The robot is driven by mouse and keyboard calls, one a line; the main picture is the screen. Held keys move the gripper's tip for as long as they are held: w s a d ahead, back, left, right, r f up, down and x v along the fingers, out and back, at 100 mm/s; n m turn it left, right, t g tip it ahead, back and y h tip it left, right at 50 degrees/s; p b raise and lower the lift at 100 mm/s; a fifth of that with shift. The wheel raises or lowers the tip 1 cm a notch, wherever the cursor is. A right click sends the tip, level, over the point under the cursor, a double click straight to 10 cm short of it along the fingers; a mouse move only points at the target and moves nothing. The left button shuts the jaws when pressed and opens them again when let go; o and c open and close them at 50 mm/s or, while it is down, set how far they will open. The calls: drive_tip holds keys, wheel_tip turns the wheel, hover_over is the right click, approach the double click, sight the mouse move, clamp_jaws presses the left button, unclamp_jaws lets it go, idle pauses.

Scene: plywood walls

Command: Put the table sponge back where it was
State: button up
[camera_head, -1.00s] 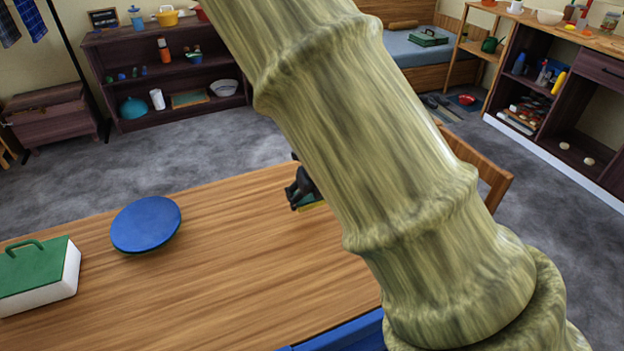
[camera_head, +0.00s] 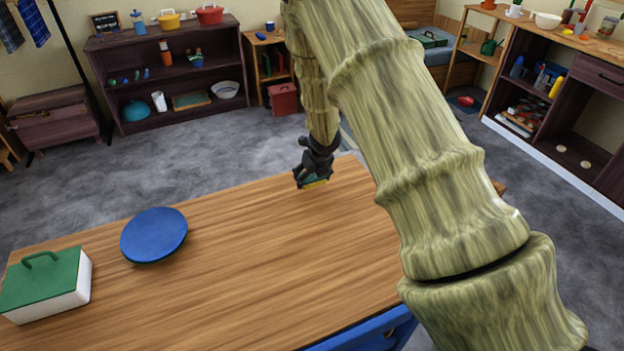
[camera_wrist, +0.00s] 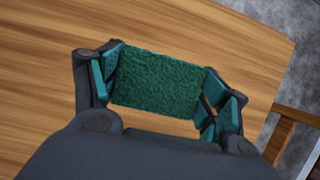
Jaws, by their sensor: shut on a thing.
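The table sponge (camera_wrist: 157,82) has a rough dark green face and sits between both fingers of my gripper (camera_wrist: 160,85) in the wrist view. My gripper (camera_head: 313,182) is shut on it. In the head view a green and yellow strip of the sponge (camera_head: 315,183) shows under the dark fingers, at the far edge of the wooden table (camera_head: 260,250). The wrist view shows the table top behind the sponge. I cannot tell whether the sponge touches the table or is held just above it.
A blue round plate (camera_head: 154,235) and a white box with a green lid (camera_head: 48,285) stand on the left of the table. The middle of the table top is clear. A chair (camera_wrist: 293,128) is by the table's edge in the wrist view. A dark shelf (camera_head: 170,75) stands behind.

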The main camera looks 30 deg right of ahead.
sight(312, 183)
drive_tip(key=shift+w+d+p, duration=0.2)
drive_tip(key=shift+w+p, duration=0.05)
drive_tip(key=shift+p, duration=0.05)
drive_tip(key=shift+f, duration=1.8)
drive_tip(key=shift+f, duration=0.1)
drive_tip(key=o, duration=1.1)
drive_tip(key=shift+r, duration=0.5)
drive_tip(key=v, duration=1.1)
drive_tip(key=shift+s+r, duration=0.1)
drive_tip(key=shift+s, duration=0.05)
